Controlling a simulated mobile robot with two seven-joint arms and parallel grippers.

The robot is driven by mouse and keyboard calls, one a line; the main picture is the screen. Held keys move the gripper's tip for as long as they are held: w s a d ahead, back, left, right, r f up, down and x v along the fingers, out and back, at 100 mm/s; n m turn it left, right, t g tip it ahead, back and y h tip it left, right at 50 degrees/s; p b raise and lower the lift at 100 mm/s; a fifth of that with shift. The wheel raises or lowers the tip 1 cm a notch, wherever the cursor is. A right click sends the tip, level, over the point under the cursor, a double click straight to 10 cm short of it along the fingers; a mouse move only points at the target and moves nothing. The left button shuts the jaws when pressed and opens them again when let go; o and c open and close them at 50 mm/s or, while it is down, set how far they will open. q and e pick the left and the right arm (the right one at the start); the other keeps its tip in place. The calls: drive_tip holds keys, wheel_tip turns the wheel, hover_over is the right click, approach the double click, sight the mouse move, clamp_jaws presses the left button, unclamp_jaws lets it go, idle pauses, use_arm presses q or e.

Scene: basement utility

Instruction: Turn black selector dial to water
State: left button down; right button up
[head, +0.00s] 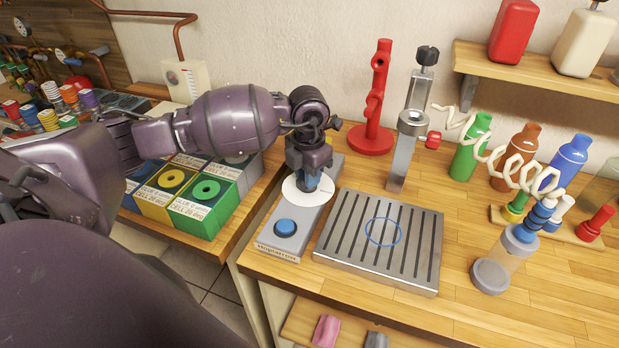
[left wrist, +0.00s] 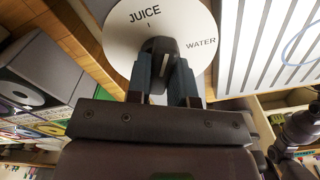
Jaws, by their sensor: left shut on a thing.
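The black selector dial (left wrist: 160,46) sits on a white disc (left wrist: 120,38) lettered JUICE and WATER. In the left wrist view JUICE is at the top and WATER to the right. A small mark stands under JUICE, just above the dial. My left gripper (left wrist: 163,70) is shut on the dial, one finger on each side. In the head view my left gripper (head: 308,181) points down over the white disc (head: 291,190) on a grey unit (head: 305,226), hiding the dial. The dial's pointing end looks turned towards JUICE. My right gripper is not in view.
A blue button (head: 285,227) is at the front of the grey unit. A slatted metal tray (head: 427,250) lies to its right. A red stand (head: 374,137) and a metal post (head: 404,160) rise behind. Boxes with coloured fronts (head: 200,212) stand to the left.

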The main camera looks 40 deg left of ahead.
use_arm(q)
drive_tip(key=m+b, duration=0.1)
drive_tip(key=m, duration=0.2)
drive_tip(key=shift+m+b, duration=0.85)
drive_tip(key=shift+m, duration=0.45)
drive_tip(key=m+b, duration=0.1)
drive_tip(key=m, duration=0.2)
drive_tip(key=shift+b, duration=0.3)
drive_tip(key=m+b, duration=0.1)
drive_tip(key=m, duration=0.1)
drive_tip(key=shift+m, duration=0.4)
drive_tip(key=shift+r+m, duration=0.1)
drive_tip(key=shift+m, duration=0.2)
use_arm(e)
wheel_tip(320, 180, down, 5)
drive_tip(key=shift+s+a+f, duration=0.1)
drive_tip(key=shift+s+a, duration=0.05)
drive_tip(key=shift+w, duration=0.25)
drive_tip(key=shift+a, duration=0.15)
